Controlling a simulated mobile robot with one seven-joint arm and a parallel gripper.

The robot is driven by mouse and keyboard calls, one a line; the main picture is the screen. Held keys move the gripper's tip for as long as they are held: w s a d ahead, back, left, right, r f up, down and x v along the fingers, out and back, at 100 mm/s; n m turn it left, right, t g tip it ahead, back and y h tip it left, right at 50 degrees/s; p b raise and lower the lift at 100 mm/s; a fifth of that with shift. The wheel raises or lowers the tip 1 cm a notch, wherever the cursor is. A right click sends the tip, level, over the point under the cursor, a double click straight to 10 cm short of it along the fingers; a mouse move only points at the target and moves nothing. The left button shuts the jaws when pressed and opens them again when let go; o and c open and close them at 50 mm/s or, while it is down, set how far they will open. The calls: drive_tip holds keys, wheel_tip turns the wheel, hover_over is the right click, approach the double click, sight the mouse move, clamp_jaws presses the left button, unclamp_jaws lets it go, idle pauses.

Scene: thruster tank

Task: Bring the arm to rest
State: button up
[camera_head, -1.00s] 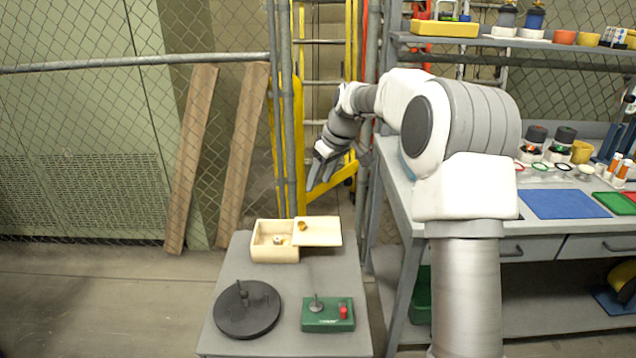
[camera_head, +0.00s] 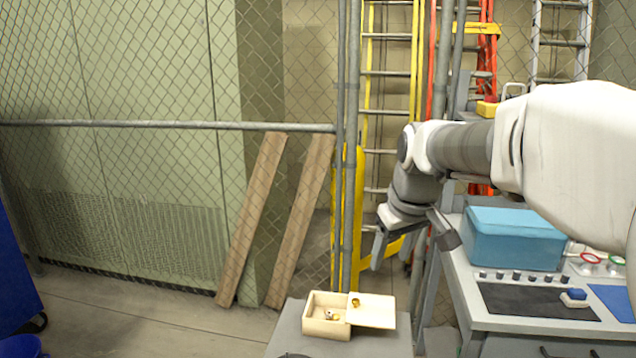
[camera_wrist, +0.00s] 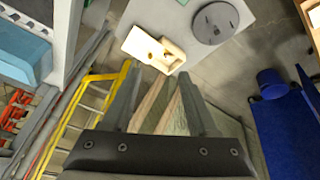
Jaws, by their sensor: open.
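My gripper (camera_head: 408,248) hangs at the end of my raised arm, right of the middle in the head view. Its two fingers are apart, with nothing between them, and they point down. It is above and behind the small grey table, clear of the wooden box. The wrist view also shows the spread fingers of my gripper (camera_wrist: 165,100). The open wooden box (camera_head: 318,325) stands on the table with small items inside. Its lid (camera_head: 372,312) lies beside it to the right with a small yellow-brown item on it. The box also shows in the wrist view (camera_wrist: 172,62).
A grey workbench (camera_head: 470,312) with a light blue case (camera_head: 515,238) stands at right. A mesh fence with a rail (camera_head: 180,125), wooden planks (camera_head: 250,220) and a yellow ladder (camera_head: 388,95) are behind. Blue furniture (camera_wrist: 290,135) is at right in the wrist view.

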drive_tip(key=s+d+r+m+t+p, duration=0.1)
drive_tip(key=s+m+p, duration=0.3)
drive_tip(key=s, duration=1.8)
drive_tip(key=shift+s, duration=0.4)
